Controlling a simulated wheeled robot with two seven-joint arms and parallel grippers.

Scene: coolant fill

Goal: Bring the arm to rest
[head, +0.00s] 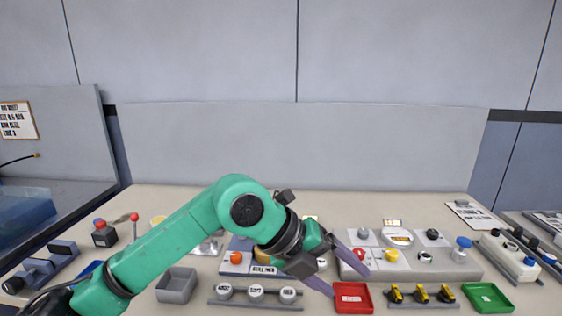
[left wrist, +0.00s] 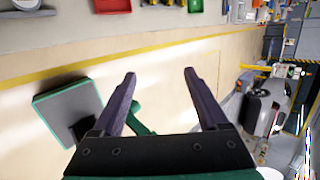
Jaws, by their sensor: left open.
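My green left arm reaches in from the lower left in the head view, over the middle of the bench (head: 400,200). My left gripper (head: 342,275) has two dark purple fingers that are spread apart with nothing between them. In the left wrist view the same gripper (left wrist: 160,85) shows both fingers open over pale floor, with the bench edge at the top. In the head view its fingers overlap the area by the red tray (head: 353,298) and the grey control panel (head: 410,262); I cannot tell any contact. My right gripper is not in view.
A grey bin (head: 176,286) and a row of labelled round caps (head: 256,293) stand at the front. Yellow-and-black valves (head: 420,294) and a green tray (head: 487,297) are at the right. A red-knobbed lever (head: 134,218) stands at the left. The back panel (head: 300,145) is bare.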

